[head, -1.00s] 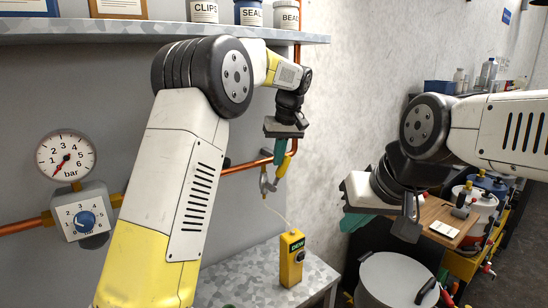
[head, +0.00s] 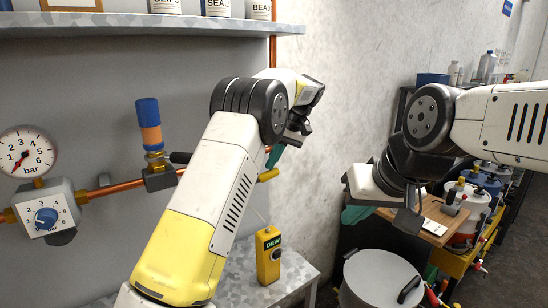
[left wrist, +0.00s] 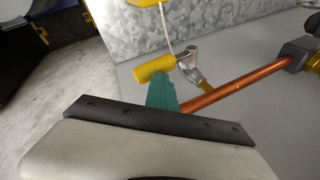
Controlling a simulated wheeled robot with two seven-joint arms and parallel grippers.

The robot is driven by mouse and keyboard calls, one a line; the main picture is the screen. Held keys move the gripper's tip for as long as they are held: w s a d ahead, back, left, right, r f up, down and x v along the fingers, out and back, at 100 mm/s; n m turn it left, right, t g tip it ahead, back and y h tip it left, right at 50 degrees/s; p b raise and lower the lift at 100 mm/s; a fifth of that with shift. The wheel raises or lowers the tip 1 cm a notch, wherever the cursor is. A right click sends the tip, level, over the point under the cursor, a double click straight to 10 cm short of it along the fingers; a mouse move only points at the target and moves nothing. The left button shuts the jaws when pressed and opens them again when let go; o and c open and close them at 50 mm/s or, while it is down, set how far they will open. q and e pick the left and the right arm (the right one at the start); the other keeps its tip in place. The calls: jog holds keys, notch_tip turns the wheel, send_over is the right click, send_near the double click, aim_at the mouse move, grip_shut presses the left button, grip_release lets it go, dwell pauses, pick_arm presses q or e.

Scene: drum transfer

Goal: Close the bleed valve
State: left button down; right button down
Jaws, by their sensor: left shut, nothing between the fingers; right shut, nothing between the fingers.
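A yellow valve handle (head: 268,175) lies roughly level near the right end of the copper pipe; it also shows in the left wrist view (left wrist: 155,68). There a silver fitting (left wrist: 192,68) sits beside it, and the handle runs roughly parallel to the pipe. My left gripper (head: 275,155), with teal fingers, is shut and empty just above the handle. In the left wrist view its fingertips (left wrist: 162,88) overlap the handle's edge; I cannot tell whether they touch. My right gripper (head: 355,214) is shut and empty, away to the right above a grey drum (head: 385,280).
The copper pipe (head: 115,187) runs along the wall past a regulator (head: 45,216), a gauge (head: 25,152) and a blue-orange unit (head: 149,125). A yellow DEW meter (head: 268,255) stands on the bench below. A shelf (head: 150,27) hangs above.

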pick_arm(q)
jog(key=shift+w+d+f, duration=0.2)
jog(key=shift+d+f, duration=0.15)
jog(key=shift+f, duration=0.4)
jog(key=shift+d+f, duration=0.15)
jog(key=shift+f, duration=0.15)
